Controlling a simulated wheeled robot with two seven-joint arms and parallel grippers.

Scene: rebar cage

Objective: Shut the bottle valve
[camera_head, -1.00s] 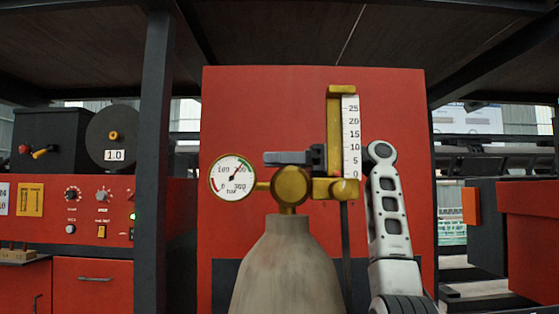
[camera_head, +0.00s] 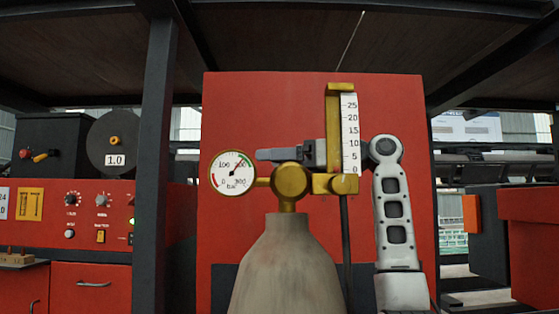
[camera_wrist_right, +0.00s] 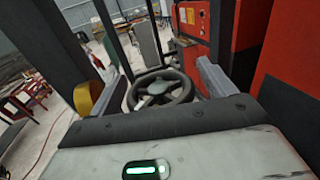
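The grey gas bottle (camera_head: 287,265) stands upright in the middle of the head view, with a brass valve body (camera_head: 291,181) on its neck. A round pressure gauge (camera_head: 233,174) sits on the left of the valve. A dark valve handwheel (camera_wrist_right: 160,90) shows in the right wrist view; in the head view it is hidden. My right gripper (camera_head: 264,155) reaches left behind the brass fittings. In the wrist view its grey fingers are apart, one on each side of the handwheel; I cannot tell whether they touch it. My left gripper is not in view.
A brass flow meter with a white scale (camera_head: 350,132) stands right of the valve, in front of my right gripper. A red panel (camera_head: 260,110) is behind. A dark post (camera_head: 155,160) and a red control cabinet (camera_head: 90,222) are at left.

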